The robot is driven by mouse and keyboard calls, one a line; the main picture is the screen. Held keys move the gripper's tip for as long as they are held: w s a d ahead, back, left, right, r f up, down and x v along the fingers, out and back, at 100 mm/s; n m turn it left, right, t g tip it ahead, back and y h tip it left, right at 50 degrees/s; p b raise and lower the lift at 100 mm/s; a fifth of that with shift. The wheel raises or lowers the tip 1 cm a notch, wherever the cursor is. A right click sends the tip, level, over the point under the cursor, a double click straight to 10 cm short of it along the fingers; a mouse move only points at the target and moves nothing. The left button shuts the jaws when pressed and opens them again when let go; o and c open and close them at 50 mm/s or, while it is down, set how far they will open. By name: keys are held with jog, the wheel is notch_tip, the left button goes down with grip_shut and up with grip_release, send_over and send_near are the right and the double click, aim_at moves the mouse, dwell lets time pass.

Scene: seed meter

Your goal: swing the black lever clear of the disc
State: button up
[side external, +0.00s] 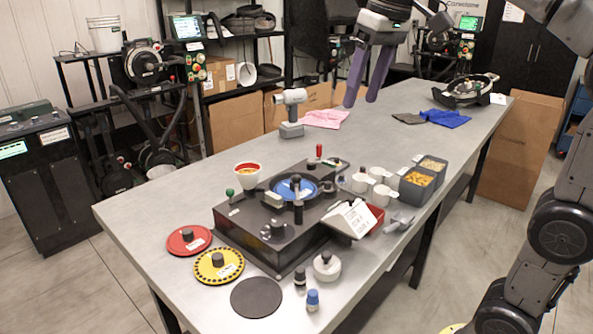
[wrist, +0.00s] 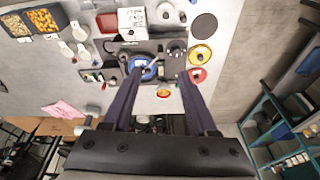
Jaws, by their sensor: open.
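The seed meter is a dark box (side external: 262,240) on the grey table, with a blue disc (side external: 284,188) on its top. A black upright piece (side external: 298,212) stands at the disc's front edge and seems to be the lever. A dark knob shows over the disc's middle. In the wrist view the blue disc (wrist: 148,73) lies between my fingers, far below; the lever is too small to tell there. My gripper (side external: 361,102) is open and empty, high above the table and behind the meter. Its two purple-grey fingers also show in the wrist view (wrist: 160,76).
A red-rimmed funnel cup (side external: 247,172) and green-knobbed stick stand at the meter's left. Red (side external: 188,241), yellow (side external: 218,266) and black (side external: 256,297) discs lie in front. A white sign (side external: 352,219), scoops and grain bins (side external: 417,186) stand right. A scanner (side external: 291,112) stands behind.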

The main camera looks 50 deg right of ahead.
jog(key=w+d, duration=0.1)
jog(key=w, duration=0.5)
jog(key=m+g, duration=0.1)
jog(key=g, duration=0.2)
send_over(297, 175)
notch_tip(297, 175, down, 11)
notch_tip(297, 175, down, 14)
jog(key=shift+w+r, duration=0.1)
jog(key=shift+r, duration=0.1)
jog(key=shift+c, duration=0.3)
grip_shut()
dwell(0.4)
